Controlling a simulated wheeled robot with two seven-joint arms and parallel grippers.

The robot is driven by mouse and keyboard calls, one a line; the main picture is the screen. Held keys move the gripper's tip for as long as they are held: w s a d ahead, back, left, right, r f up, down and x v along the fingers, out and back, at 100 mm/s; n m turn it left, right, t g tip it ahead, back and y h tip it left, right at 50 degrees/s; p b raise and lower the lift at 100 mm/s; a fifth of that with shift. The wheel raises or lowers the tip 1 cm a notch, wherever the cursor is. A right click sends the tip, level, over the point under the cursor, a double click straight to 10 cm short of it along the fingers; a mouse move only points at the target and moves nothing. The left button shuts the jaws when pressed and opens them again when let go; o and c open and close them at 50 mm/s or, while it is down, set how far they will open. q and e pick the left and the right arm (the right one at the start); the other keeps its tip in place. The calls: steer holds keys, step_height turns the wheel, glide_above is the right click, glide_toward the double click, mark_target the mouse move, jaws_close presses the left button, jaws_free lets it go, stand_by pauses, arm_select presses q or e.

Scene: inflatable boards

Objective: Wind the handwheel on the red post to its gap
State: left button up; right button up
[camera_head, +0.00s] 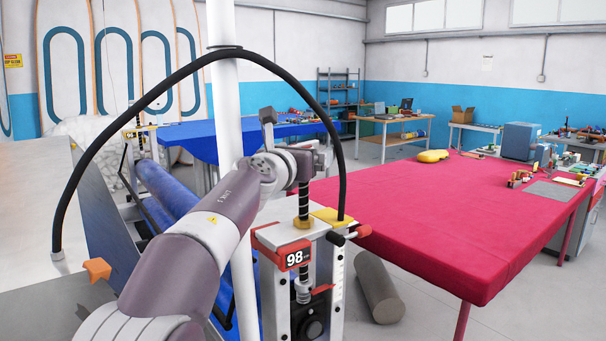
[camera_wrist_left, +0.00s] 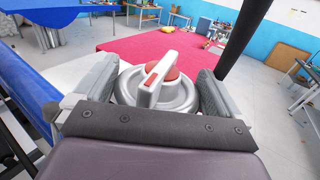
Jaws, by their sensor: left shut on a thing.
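The post with the red plate marked 98 (camera_head: 293,258) stands upright in the middle of the head view, with a dark threaded spindle (camera_head: 303,208) at its top. My left gripper (camera_head: 318,158) is above this spindle, its arm crossing from the lower left. In the left wrist view the handwheel (camera_wrist_left: 126,88) is a silver round dish with a red centre and a white-and-red bar (camera_wrist_left: 160,68) across it. The gripper's grey fingers (camera_wrist_left: 155,97) are shut on it from both sides. In the head view my gripper hides the handwheel. I cannot make out the gap. My right gripper is not in view.
A red-covered table (camera_head: 430,210) stands to the right of the post. A grey roller (camera_head: 378,288) is on the floor beside it. Blue rolled material (camera_head: 170,195) and a white column (camera_head: 223,90) are behind my arm. A black hose (camera_head: 342,170) arches over the arm.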

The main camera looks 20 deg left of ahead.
arm_select(q)
steer(key=shift+f+m+h+b, duration=0.1)
steer(key=shift+m+h+b, duration=0.25)
steer(key=shift+h, duration=0.15)
steer(key=o, duration=0.6)
steer(key=shift+w, duration=0.3)
step_height(320, 180, up, 5)
steer(key=p, duration=0.4)
steer(key=shift+f, duration=0.15)
steer(key=s+d+r+p, duration=0.1)
steer(key=d+r+p, duration=0.1)
steer(key=d+p, duration=0.1)
steer(key=s+d+r+p, duration=0.1)
steer(key=d+r+p, duration=0.1)
steer(key=d+p, duration=0.2)
steer(key=s+d+r+p, duration=0.1)
steer(key=d+r+p, duration=0.1)
steer(key=d+p, duration=0.1)
steer(key=shift+d+r, duration=0.1)
steer(key=shift+d, duration=0.5)
